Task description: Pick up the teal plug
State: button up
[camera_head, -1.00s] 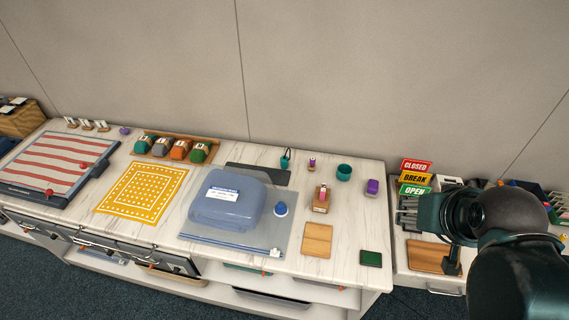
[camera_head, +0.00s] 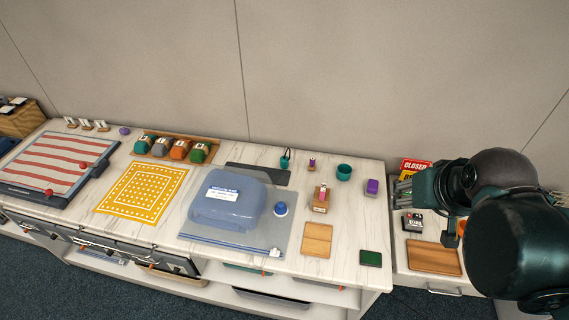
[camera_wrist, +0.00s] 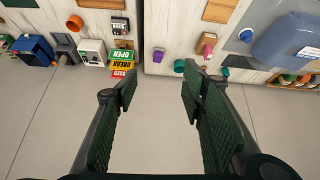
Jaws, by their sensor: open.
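A small teal piece with a dark loop above it (camera_head: 286,159) stands near the back edge of the white counter. It may be the teal plug, but it is too small to be sure. A teal round cup-like piece (camera_head: 344,172) stands to its right; it also shows in the wrist view (camera_wrist: 179,66). In the wrist view, another small teal piece (camera_wrist: 225,72) shows just past the right finger, partly hidden. My gripper (camera_wrist: 159,88) is open, with nothing between its fingers. It is over at the right side, away from both teal pieces in the head view.
A purple block (camera_head: 372,187), a wooden stamp (camera_head: 321,199), a wooden pad (camera_head: 317,240) and a green block (camera_head: 371,258) stand on the counter's right part. A blue-grey case (camera_head: 228,205) lies left of them. A lower surface at right holds a wooden board (camera_head: 433,257) and signs (camera_head: 413,168).

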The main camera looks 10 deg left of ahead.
jog(key=w+a+r+n+g, duration=0.2)
jog(key=w+a+n, duration=0.35)
jog(key=w, duration=0.85)
jog(key=n+g, duration=0.4)
jog(key=n, duration=0.3)
send_over(285, 158)
jog(key=f, duration=2.8)
jog(key=shift+s, duration=0.2)
jog(key=shift+a+f+n, duration=0.25)
jog(key=shift+f, duration=0.15)
jog(key=shift+f, duration=1.25)
jog(key=shift+w+d+f, duration=0.1)
jog(key=shift+f, duration=1.25)
jog(key=shift+w+d+f, duration=0.1)
jog(key=shift+f, duration=1.2)
